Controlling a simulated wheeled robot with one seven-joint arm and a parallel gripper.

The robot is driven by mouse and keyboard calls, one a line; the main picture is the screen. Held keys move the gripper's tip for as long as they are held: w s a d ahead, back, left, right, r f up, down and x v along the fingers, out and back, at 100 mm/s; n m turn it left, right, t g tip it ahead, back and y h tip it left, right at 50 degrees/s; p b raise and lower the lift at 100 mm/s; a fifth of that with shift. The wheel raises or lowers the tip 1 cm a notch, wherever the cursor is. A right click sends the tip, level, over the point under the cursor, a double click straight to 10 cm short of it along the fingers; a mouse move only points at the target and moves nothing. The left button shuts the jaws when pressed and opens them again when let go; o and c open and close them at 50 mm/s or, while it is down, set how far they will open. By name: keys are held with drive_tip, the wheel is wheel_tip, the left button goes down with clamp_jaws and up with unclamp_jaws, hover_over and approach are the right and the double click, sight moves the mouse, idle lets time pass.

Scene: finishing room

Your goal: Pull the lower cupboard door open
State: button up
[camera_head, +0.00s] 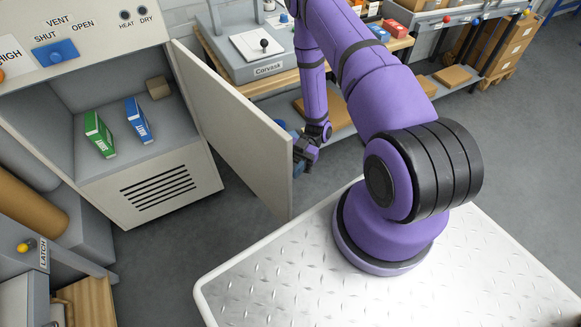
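The cupboard (165,185) stands at the left with its grey door (235,125) swung wide open, standing out toward the right. Its inside shows a green box (99,134), a blue box (138,120) and a small brown block (158,87) on the floor of the compartment. My gripper (303,153) is at the free edge of the door, on its outer side. The door hides part of the fingers, and any handle there is out of sight. I cannot tell whether the fingers touch or hold anything.
A control panel (75,30) with a blue switch tops the cupboard. A workbench (265,80) with a Corvask device (250,50) stands behind the door. A yellow-knobbed latch (25,246) is at the lower left. Grey floor (180,255) lies clear before the cupboard.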

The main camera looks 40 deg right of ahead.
drive_tip(key=v, duration=1)
drive_tip(key=shift+w+d, duration=0.2)
drive_tip(key=shift+d, duration=0.15)
